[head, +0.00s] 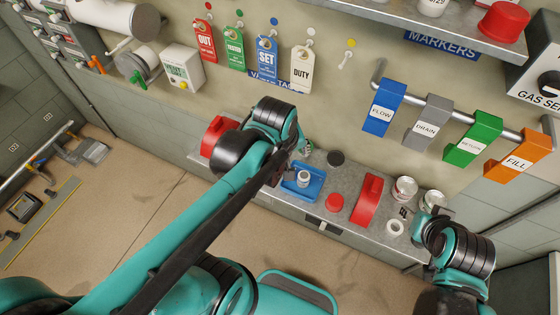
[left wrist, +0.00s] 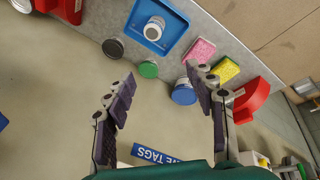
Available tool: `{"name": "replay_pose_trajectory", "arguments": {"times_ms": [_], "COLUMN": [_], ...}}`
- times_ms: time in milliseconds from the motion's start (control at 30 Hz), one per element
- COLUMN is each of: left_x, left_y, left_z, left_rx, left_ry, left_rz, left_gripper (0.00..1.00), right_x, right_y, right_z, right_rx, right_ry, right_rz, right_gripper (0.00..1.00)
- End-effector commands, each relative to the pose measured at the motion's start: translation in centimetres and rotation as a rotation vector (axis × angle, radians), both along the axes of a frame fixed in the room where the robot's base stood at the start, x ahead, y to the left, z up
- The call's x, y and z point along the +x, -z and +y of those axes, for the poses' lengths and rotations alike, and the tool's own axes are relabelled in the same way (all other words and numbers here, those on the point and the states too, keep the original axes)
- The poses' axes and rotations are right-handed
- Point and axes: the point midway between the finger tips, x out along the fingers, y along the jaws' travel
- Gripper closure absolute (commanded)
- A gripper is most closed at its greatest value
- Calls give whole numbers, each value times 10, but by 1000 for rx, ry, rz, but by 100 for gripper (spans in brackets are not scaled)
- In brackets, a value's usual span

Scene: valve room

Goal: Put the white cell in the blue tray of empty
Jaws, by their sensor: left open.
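A blue tray (head: 316,189) lies on the grey bench; it also shows at the top of the left wrist view (left wrist: 136,14). A short white cylinder that looks like the white cell (head: 303,178) stands inside it; it is there in the left wrist view too (left wrist: 154,28). My left gripper (left wrist: 160,76) is open and empty, its fingers spread wide on the wall side of the tray, apart from it. In the head view my left arm mostly hides this gripper. My right arm is at the lower right; its fingers are not clear.
Near the tray are a dark round lid (head: 336,158), a green lid (left wrist: 148,69), a blue-and-white jar (left wrist: 184,93), pink (left wrist: 200,51) and yellow (left wrist: 225,69) sponges. A red block (head: 367,199) and cans (head: 404,189) stand to the right. Tags and valve handles line the wall.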

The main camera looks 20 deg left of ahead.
Motion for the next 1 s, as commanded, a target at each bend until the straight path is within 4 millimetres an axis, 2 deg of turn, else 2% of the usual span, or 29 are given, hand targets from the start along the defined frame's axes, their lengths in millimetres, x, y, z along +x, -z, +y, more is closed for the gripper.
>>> {"name": "replay_pose_trajectory", "arguments": {"times_ms": [33,200,333,500,767,867,1000], "left_x": [-13,-35,-43,-45,-45,-45,-45], "left_y": [-4,-12,-13,-14,-13,-4,23], "left_z": [4,14,17,18,18,18,18], "left_rx": [48,232,331,375,374,373,373], "left_ry": [117,462,610,669,669,669,668], "left_rz": [-50,-191,-246,-265,-265,-264,-264], "left_gripper": [45,45,45,45,45,45,45], "right_x": [0,0,0,0,0,0,0], "right_y": [0,0,0,0,1,9,37], "right_z": [0,0,0,0,0,0,0], "right_rx": [0,0,0,0,0,0,0], "right_ry": [0,0,0,0,0,0,0], "right_rz": [0,0,0,0,0,0,0], "right_gripper": [60,60,60,60,60,60,60]}}
